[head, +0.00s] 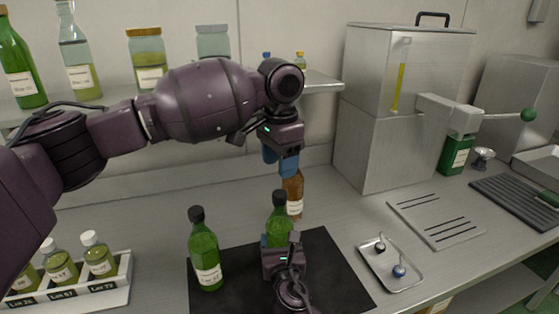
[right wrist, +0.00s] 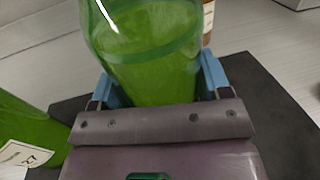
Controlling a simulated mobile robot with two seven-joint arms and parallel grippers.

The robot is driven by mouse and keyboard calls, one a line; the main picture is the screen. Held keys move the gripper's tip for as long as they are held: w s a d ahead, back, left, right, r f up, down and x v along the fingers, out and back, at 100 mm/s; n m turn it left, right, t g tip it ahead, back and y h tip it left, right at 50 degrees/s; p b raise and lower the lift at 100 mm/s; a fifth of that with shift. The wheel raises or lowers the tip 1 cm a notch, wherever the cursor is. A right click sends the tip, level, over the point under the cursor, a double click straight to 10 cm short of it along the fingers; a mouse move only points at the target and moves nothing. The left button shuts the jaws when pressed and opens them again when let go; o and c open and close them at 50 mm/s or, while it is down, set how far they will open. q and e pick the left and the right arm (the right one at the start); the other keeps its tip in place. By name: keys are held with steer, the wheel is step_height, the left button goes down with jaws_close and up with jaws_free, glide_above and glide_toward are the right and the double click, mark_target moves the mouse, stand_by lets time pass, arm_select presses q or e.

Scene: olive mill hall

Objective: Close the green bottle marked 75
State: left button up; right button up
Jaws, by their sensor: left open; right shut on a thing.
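A green bottle (head: 278,228) with a dark top (head: 279,196) stands upright on the black mat (head: 335,270). My right gripper (head: 281,243) is shut on its body, and the green glass (right wrist: 150,60) shows between the blue fingers in the right wrist view. Its label is hidden, so I cannot read a number on it. My left gripper (head: 279,163) is open and empty above this bottle, fingers pointing down. A second green bottle (head: 205,250) with a dark cap and a pale label stands on the mat to the left.
A brown bottle (head: 294,188) stands just behind the held one. A metal tray (head: 376,262) with two small ball-topped pieces lies right of the mat. A rack of labelled sample bottles (head: 118,288) is at left. A slotted plate (head: 435,220) and a steel machine (head: 385,140) are at right.

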mark_target(280, 193)
arm_select(q)
steer(key=n, duration=1.5)
steer(key=shift+f, duration=4.05)
